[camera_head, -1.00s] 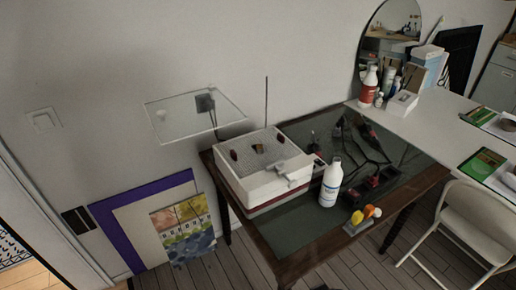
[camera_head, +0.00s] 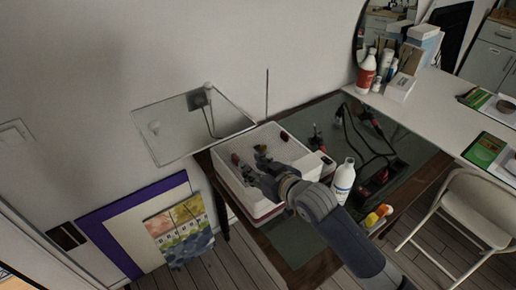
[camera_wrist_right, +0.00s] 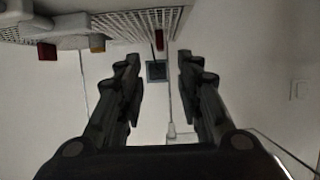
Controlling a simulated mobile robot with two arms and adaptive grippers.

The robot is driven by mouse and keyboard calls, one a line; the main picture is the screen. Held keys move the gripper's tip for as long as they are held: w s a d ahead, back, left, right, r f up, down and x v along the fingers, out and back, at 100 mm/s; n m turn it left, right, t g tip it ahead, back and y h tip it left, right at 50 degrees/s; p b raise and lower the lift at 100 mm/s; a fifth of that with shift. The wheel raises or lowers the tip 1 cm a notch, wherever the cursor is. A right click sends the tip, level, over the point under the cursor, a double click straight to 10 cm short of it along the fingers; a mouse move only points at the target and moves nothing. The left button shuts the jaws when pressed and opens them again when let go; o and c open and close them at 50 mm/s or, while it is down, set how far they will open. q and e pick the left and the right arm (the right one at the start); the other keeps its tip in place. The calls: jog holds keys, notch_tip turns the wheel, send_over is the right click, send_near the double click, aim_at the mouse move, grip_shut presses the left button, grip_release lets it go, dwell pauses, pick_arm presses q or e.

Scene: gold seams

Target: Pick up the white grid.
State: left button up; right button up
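The white grid (camera_head: 290,148) is the perforated top surface of a white box-like unit (camera_head: 234,188) on the dark table. Small dark red and amber pieces lie on it. My right gripper (camera_head: 254,168) is over the unit's front part and hides some of the grid. In the right wrist view the grid (camera_wrist_right: 125,24) runs along the top edge, beyond the spread fingers of my right gripper (camera_wrist_right: 160,75). The space between the fingers is empty. I cannot tell whether a finger touches the grid. My left gripper is not in view.
A white bottle (camera_head: 343,180) stands close to my right forearm. Dark cables and tools (camera_head: 370,150) lie on the table's right. A clear panel (camera_head: 170,130) is by the wall behind the unit. A folding chair (camera_head: 470,215) stands at the right.

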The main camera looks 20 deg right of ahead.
aim_at(238, 160)
jog(key=x, duration=0.3)
jog(key=shift+w+a+f, duration=0.1)
jog(key=shift+w+f, duration=0.05)
jog(key=shift+w, duration=0.05)
jog(key=shift+w+a+f+p, duration=0.25)
jog(key=shift+w+p, duration=0.1)
jog(key=shift+w, duration=0.15)
jog(key=x, duration=0.3)
jog(key=shift+d+f+p, duration=0.1)
jog(key=shift+p, duration=0.2)
jog(key=shift+w+f, duration=0.3)
jog(key=shift+w, duration=0.1)
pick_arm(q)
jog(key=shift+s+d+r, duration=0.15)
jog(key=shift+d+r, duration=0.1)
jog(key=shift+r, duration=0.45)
pick_arm(e)
jog(key=shift+c, duration=0.3)
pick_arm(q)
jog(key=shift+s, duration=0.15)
pick_arm(e)
grip_shut()
